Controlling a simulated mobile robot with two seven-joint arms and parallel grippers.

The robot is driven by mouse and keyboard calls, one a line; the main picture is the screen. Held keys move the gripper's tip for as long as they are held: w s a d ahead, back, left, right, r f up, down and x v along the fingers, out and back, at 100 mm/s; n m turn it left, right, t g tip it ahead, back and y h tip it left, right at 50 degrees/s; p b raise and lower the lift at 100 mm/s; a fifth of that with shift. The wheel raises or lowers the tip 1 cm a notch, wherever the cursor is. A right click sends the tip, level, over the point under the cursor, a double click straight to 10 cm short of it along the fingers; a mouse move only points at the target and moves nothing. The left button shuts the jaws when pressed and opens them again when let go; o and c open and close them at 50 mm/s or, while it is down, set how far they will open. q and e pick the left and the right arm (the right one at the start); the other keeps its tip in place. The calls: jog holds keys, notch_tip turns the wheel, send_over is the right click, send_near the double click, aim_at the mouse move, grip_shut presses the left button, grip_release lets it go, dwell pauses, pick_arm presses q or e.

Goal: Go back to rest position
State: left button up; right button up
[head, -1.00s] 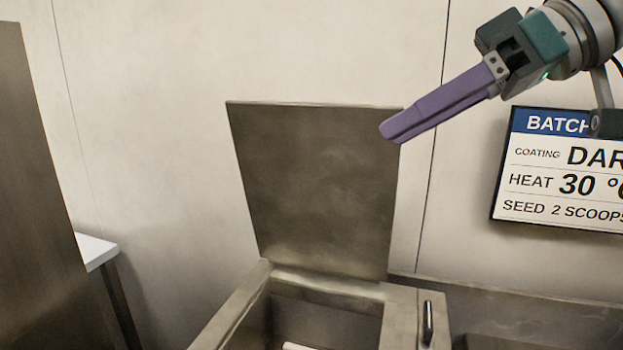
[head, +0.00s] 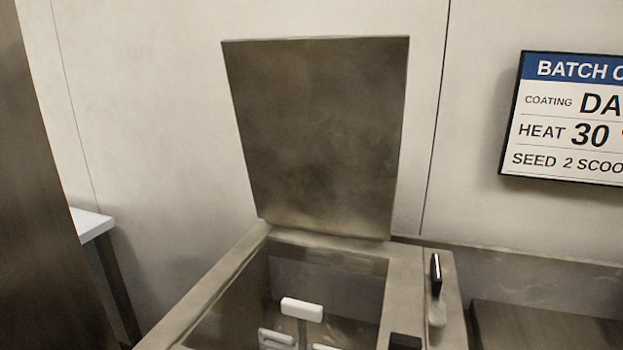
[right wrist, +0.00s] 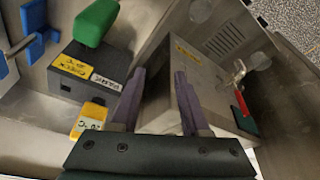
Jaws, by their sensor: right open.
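My right gripper (right wrist: 158,85) shows in the right wrist view with its two purple fingers apart and nothing between them. It is out of the head view. My left gripper is in neither current view. The steel machine (head: 215,290) stands in the head view with its square lid (head: 318,135) raised upright against the wall. White-topped pieces (head: 302,309) show inside its open tub.
A batch sign (head: 575,120) hangs on the wall at the right. A white-topped table (head: 92,223) stands at the left. The right wrist view shows a green knob (right wrist: 97,22) over a dark labelled box (right wrist: 85,75), a yellow block (right wrist: 92,118) and a red handle (right wrist: 241,103).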

notch_tip(320, 180, up, 38)
jog(key=p, duration=3.8)
jog(key=shift+s+d, duration=0.25)
jog(key=shift+s, duration=0.2)
